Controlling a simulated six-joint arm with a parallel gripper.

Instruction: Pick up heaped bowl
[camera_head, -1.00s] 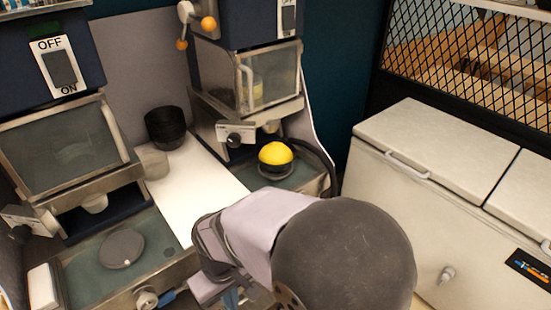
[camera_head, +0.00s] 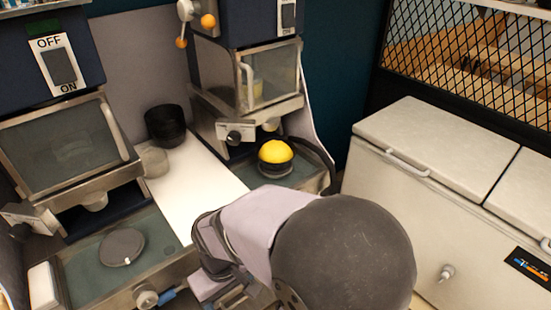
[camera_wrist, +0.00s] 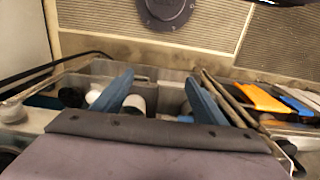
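The heaped bowl (camera_head: 275,169) is dark and holds a rounded yellow heap. It stands upright on the tray under the right-hand dispenser in the head view. My gripper (camera_wrist: 158,88) shows two blue fingers spread apart with nothing between them in the wrist view. My fingertips are not clear there. I cannot make out the heaped bowl in the wrist view.
The left dispenser has a round grey plate (camera_head: 121,247). A white chest freezer (camera_head: 430,150) is right. Bins with coloured handles (camera_wrist: 262,97) lie below my gripper.

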